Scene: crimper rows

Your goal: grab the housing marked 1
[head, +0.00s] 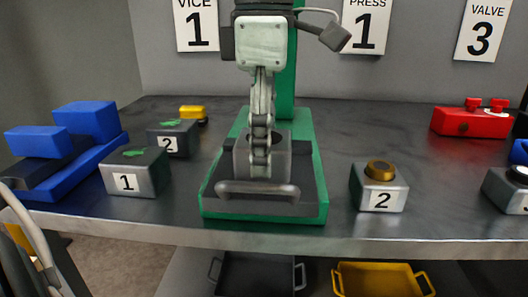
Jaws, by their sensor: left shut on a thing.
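My left gripper (260,160) reaches down from the top centre, seen edge-on, with its near finger in front of a dark grey block (243,160). It is shut on this block, which sits on the green press base (210,207). The finger covers the middle of the block's front, and I see no number on it. A grey housing marked 1 (148,183) stands on the bench at the left, with a green mark on top, apart from the gripper. My right gripper is not in view.
A housing marked 2 (177,140) stands behind housing 1, near a blue vice (90,165). Another block marked 2 (379,200), with a brass ring, stands right of the press. A red object (470,123) is at the far right. The bench (365,140) is clear behind the brass-ringed block.

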